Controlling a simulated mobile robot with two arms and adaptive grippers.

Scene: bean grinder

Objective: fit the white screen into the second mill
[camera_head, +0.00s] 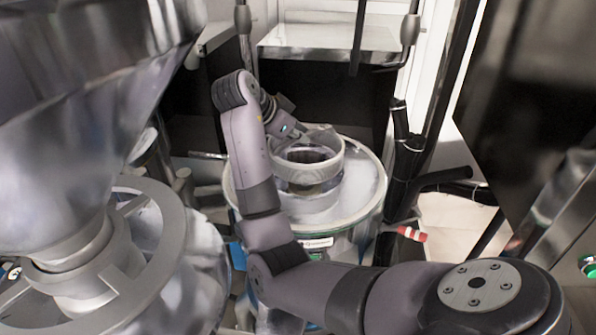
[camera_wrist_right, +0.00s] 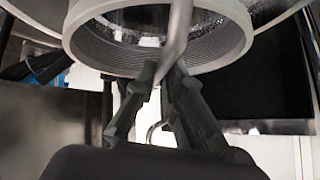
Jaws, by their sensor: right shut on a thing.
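The second mill (camera_head: 365,190) stands at the centre of the head view, with a wide round top. A pale raised ring (camera_head: 335,163) surrounds its dark opening. My right gripper (camera_head: 305,133) is at the far rim of this opening. In the right wrist view the gripper (camera_wrist_right: 162,85) is shut on a thin pale strip, which I take for part of the white screen (camera_wrist_right: 178,35). The strip runs up in front of a threaded ring (camera_wrist_right: 90,45). Most of the screen is hidden or cannot be told from the ring; I cannot tell if it is seated. My left gripper is out of view.
A large metal hopper (camera_head: 80,90) on a round grey frame (camera_head: 160,215) fills the left. Black pipes (camera_head: 402,165) and a red-tipped handle (camera_head: 412,233) stand close right of the mill. A dark panel (camera_head: 530,100) is at the far right.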

